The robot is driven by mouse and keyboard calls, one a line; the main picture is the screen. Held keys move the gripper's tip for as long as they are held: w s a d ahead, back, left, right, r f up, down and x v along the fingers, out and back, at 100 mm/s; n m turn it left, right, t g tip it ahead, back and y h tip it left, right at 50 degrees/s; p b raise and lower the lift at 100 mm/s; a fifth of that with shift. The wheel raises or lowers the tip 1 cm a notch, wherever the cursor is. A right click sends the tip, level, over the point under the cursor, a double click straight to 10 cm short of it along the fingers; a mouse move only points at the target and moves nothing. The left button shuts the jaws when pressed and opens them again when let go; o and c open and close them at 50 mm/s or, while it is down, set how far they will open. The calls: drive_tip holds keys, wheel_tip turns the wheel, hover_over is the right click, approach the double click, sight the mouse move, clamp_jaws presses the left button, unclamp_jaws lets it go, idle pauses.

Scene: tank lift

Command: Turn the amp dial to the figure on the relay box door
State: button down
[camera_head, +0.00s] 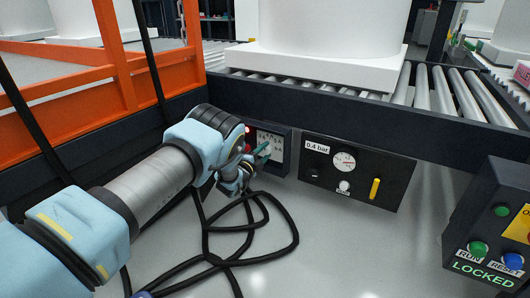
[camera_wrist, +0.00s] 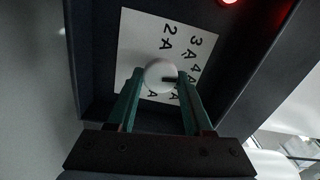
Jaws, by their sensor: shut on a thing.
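The amp dial (camera_wrist: 158,74) is a round white knob on a white plate (camera_wrist: 133,45) with black figures, inside a dark box. The figures 2 A, 3 A and 4 A can be read; others are partly hidden by my fingers. A short dark mark on the knob points right in the wrist view, but I cannot tell which figure it meets. My gripper (camera_wrist: 161,82) has its green fingers shut on the knob, one on each side. In the head view, my gripper (camera_head: 262,150) is at the box (camera_head: 283,133) under the conveyor. I cannot make out a figure on a door.
A red lamp (camera_wrist: 228,1) glows on the box. To its right is a black panel (camera_head: 390,165) with a gauge, labelled 0.4 bar, and a yellow handle. A control box (camera_head: 487,225) reads LOCKED. A black cable (camera_head: 240,255) lies looped on the floor. An orange frame (camera_head: 120,75) stands left.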

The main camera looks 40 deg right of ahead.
drive_tip(key=shift+f+m, duration=0.1)
drive_tip(key=shift+m, duration=0.7)
drive_tip(key=shift+w, duration=0.1)
drive_tip(key=shift+c, duration=1.5)
unclamp_jaws()
drive_tip(key=p+v, duration=0.5)
drive_tip(key=v, duration=0.6)
